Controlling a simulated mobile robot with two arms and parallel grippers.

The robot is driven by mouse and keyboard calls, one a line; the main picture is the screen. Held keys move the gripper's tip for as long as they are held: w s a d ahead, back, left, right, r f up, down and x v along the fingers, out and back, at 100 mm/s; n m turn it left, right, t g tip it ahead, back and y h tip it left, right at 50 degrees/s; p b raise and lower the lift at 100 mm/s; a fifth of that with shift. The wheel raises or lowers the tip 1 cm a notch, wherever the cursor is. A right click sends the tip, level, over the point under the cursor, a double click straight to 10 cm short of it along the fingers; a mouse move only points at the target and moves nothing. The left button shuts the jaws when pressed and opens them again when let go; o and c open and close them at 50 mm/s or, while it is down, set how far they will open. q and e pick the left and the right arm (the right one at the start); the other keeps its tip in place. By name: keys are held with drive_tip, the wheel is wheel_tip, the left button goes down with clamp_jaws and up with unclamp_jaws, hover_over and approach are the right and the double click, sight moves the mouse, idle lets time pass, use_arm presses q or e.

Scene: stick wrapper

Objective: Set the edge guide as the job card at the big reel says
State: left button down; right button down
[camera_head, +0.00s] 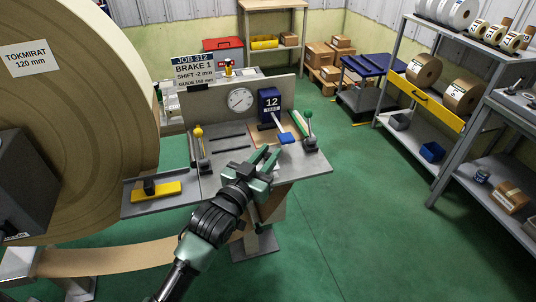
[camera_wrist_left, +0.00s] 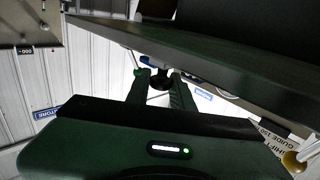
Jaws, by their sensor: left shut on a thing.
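The job card (camera_head: 194,72) stands behind the console near the big reel (camera_head: 120,110). It reads JOB 312, BRAKE 1, SHIFT -2 mm; the small GUIDE line seems to read about 150 mm, last digit unclear. My left gripper (camera_head: 268,160) is at the console's (camera_head: 222,160) front right edge. In the left wrist view its fingers (camera_wrist_left: 160,88) are shut on a small dark round knob (camera_wrist_left: 159,80), mostly hidden. I cannot tell for certain which part is the edge guide. My right gripper is not in view.
The console carries a dial (camera_head: 240,99), a blue box marked 12 (camera_head: 269,103), a yellow-knobbed lever (camera_head: 199,140), a blue-ended lever (camera_head: 286,138) and a green-knobbed lever (camera_head: 309,130). A yellow block (camera_head: 160,190) sits on the left shelf. Shelving (camera_head: 430,98) stands right; green floor between is clear.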

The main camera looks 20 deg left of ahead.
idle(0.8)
use_arm(q)
drive_tip(key=shift+s+a+r+p, duration=0.1)
drive_tip(key=shift+s+a+p, duration=0.3)
drive_tip(key=shift+p, duration=0.3)
drive_tip(key=shift+a, duration=0.1)
drive_tip(key=c, duration=1.3)
unclamp_jaws()
drive_tip(key=shift+w, duration=0.1)
drive_tip(key=s, duration=0.2)
drive_tip(key=s+b, duration=0.1)
drive_tip(key=s, duration=0.1)
drive_tip(key=s+a, duration=0.1)
drive_tip(key=s, duration=0.1)
drive_tip(key=shift+s+a+f, duration=0.1)
drive_tip(key=shift+s+f, duration=0.1)
drive_tip(key=shift+s, duration=0.1)
drive_tip(key=shift+s+a+r+b, duration=0.15)
drive_tip(key=shift+s+b, duration=0.15)
drive_tip(key=shift+s, duration=0.25)
